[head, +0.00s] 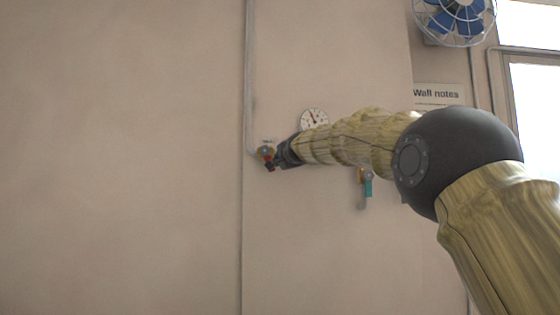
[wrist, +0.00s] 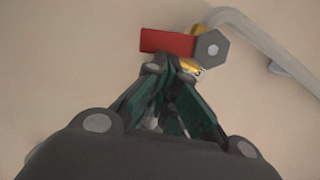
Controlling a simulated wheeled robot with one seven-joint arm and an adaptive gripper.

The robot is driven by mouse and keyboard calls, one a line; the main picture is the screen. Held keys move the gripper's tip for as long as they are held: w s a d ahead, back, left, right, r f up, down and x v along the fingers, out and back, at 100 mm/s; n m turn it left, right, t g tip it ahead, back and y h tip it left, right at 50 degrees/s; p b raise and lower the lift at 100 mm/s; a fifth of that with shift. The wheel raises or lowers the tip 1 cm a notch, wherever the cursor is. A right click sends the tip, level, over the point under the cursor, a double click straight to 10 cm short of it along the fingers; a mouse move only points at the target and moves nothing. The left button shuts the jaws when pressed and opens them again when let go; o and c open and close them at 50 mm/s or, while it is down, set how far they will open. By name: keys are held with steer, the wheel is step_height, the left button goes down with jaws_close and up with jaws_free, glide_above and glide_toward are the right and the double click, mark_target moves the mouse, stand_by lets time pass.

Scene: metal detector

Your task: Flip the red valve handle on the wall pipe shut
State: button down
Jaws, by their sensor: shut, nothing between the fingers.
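The red valve handle (wrist: 167,42) shows in the wrist view as a flat bar reaching left from a grey hexagonal nut (wrist: 212,49). Brass parts of the valve (wrist: 190,66) show behind the nut. My gripper (wrist: 168,66) is shut and empty, its fingertips just below the red handle; I cannot tell whether they touch it. In the head view the red handle (head: 270,167) is small, at the lower end of the wall pipe (head: 249,80), with my gripper (head: 279,161) right beside it on the right.
A round gauge (head: 314,118) is on the wall just above my arm. A second valve with a teal handle (head: 368,187) is below my arm. A caged blue fan (head: 455,18) and a "Wall notes" sign (head: 437,95) are at the right. The wall to the left is bare.

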steer(key=shift+w+a+f+m, duration=0.1)
steer(key=shift+f+m, duration=0.45)
steer(key=shift+m, duration=0.05)
steer(key=shift+a+f, duration=0.2)
steer(key=shift+a, duration=0.1)
stand_by(1.9)
steer(key=shift+d, duration=0.1)
stand_by(0.5)
steer(key=s+d+r+b, duration=0.1)
steer(key=s+d+b, duration=0.3)
steer(key=s, duration=0.5)
steer(key=shift+s+d, duration=0.35)
steer(key=shift+d, duration=0.8)
steer(key=shift+r, duration=0.1)
